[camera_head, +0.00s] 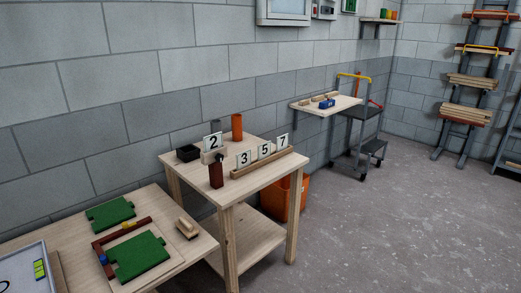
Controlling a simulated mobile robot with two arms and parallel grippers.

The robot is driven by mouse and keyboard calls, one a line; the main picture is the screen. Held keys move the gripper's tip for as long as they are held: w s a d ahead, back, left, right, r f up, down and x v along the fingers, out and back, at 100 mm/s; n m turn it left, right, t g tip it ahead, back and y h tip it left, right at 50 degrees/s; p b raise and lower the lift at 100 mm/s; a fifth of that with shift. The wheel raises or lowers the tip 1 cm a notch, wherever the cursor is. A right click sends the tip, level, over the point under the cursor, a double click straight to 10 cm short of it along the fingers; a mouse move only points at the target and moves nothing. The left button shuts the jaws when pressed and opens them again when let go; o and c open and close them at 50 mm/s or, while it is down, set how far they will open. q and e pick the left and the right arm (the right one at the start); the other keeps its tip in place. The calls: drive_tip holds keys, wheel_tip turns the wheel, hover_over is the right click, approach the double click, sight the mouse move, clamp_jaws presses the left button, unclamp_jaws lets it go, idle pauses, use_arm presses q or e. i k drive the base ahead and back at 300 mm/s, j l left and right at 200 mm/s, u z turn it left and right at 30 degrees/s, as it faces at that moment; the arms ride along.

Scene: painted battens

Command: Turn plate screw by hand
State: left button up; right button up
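No screw can be made out at this size. On the front-left table, two green plate-like pieces lie flat: one at the back (110,214) and one nearer (138,256). A brown batten frame (123,233) runs beside them, with a small yellow part (126,225) and a blue part (103,260) on it. On the middle table, white number plates 3 (244,159), 5 (264,151) and 7 (283,141) stand in a wooden rail (270,164). Plate 2 (212,142) stands behind in a separate block. Neither gripper is in view.
The middle table (262,188) also holds a dark red bottle-like object (216,173), a black box (188,153) and an orange cylinder (237,127). An orange bin (287,200) stands behind its legs. The floor at right (400,230) is clear.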

sight(219, 157)
drive_tip(key=u, duration=0.2)
drive_tip(key=i+l+u, duration=0.25)
drive_tip(key=u, duration=0.25)
drive_tip(key=i+l+u, duration=0.2)
drive_tip(key=l+u, duration=0.25)
